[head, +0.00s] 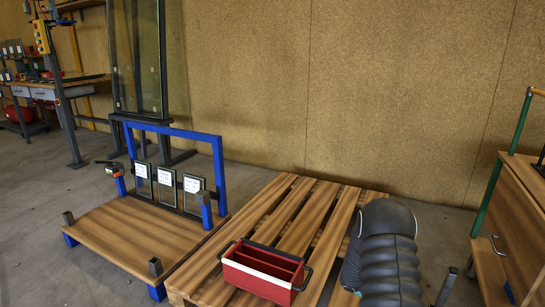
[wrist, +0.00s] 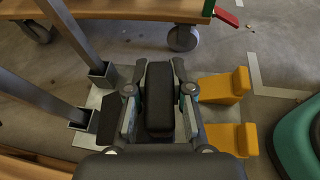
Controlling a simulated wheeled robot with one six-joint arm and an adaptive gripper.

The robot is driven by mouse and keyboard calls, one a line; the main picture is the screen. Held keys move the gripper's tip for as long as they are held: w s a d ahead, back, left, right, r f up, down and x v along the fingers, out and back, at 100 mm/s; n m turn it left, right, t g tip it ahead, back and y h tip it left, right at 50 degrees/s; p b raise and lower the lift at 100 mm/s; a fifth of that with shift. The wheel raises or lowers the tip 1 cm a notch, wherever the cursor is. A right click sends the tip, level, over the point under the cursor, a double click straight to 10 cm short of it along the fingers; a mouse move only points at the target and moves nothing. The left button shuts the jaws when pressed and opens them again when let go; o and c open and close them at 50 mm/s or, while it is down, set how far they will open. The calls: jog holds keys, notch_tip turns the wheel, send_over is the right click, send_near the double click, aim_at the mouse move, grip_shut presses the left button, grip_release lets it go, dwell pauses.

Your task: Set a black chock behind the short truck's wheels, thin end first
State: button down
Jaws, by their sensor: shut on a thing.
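In the wrist view, my gripper (wrist: 159,117) is shut on a black chock (wrist: 160,84), with one finger on each of its long sides. The chock is above or on a grey plate; I cannot tell whether it touches it. Another dark block (wrist: 108,124) lies on the plate just left of my gripper. A wheel (wrist: 184,37) under a wooden deck (wrist: 130,8) shows at the top, apart from the chock. I cannot tell whether this is the short truck. In the head view, my gripper and the chock are hidden.
Two yellow chocks (wrist: 224,86) (wrist: 232,138) lie right of my gripper. Two grey posts (wrist: 83,45) stand at left. A teal object (wrist: 297,140) is at right. The head view shows a red tray (head: 262,272) on a pallet (head: 300,213) and a blue-framed platform (head: 135,238).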

jog(key=w+a+r+n+t+y+p, duration=0.1)
jog(key=w+a+r+n+t+y, duration=0.15)
jog(key=a+n+t, duration=0.65)
jog(key=w+a+r+n+t+y+p, duration=0.15)
jog(key=w+a, duration=0.25)
jog(key=a, duration=1.2)
jog(key=w+a+r+n+t+y+p, duration=0.1)
jog(key=w+a+r+n+t, duration=0.15)
jog(key=a+n+t, duration=0.7)
notch_tip(320, 180, up, 12)
jog(key=w+d+g+y, duration=0.1)
jog(key=y, duration=0.2)
jog(key=shift+w+m+g+y, duration=0.2)
jog(key=shift+m+g+y, duration=0.1)
jog(key=shift+m, duration=0.1)
